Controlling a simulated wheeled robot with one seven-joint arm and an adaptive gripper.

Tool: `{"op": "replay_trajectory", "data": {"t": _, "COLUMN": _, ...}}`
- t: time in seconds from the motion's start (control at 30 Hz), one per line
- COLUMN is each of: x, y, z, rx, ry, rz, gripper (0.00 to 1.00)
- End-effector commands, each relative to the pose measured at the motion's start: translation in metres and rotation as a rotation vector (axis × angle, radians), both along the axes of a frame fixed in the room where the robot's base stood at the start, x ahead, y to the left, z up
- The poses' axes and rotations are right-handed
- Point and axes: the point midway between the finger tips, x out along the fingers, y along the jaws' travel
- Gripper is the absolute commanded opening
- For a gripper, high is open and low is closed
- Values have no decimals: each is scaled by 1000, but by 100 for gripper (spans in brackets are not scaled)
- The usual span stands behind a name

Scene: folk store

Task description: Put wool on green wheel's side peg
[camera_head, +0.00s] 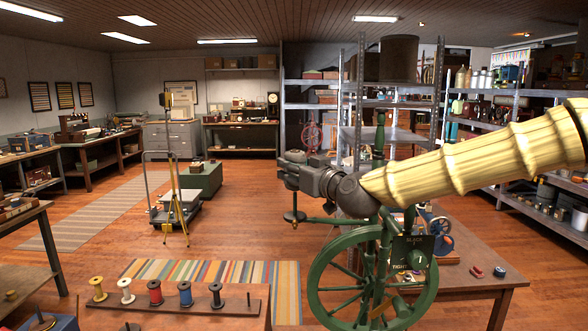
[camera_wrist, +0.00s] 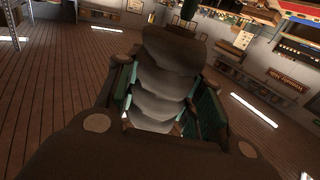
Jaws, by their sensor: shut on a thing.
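The green wheel (camera_head: 318,283) is a green spinning wheel standing right of centre in the head view, partly hidden by my arm and by a dark sign. A green bar reaches left from it to a dark round disc (camera_head: 295,216) with a short upright peg (camera_head: 294,199). My gripper (camera_head: 291,174) is just above this peg; I cannot tell whether they touch. In the wrist view my gripper (camera_wrist: 165,92) is shut on a lumpy grey-brown mass, the wool (camera_wrist: 164,70), between its green pads. In the head view the wool is mostly hidden by the fingers.
A table (camera_head: 470,255) with small items stands behind the wheel at right. A bench at front left carries a rack (camera_head: 205,303) of coloured spools. Metal shelves (camera_head: 300,95) stand behind. The wooden floor left of the wheel (camera_head: 265,225) is clear.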

Motion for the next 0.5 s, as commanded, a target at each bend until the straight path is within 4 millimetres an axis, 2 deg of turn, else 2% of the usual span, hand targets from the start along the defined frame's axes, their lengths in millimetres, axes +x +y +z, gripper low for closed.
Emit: {"op": "replay_trajectory", "data": {"t": 0.5, "x": 0, "y": 0, "z": -17, "rx": -1, "ry": 1, "rz": 0, "gripper": 21}}
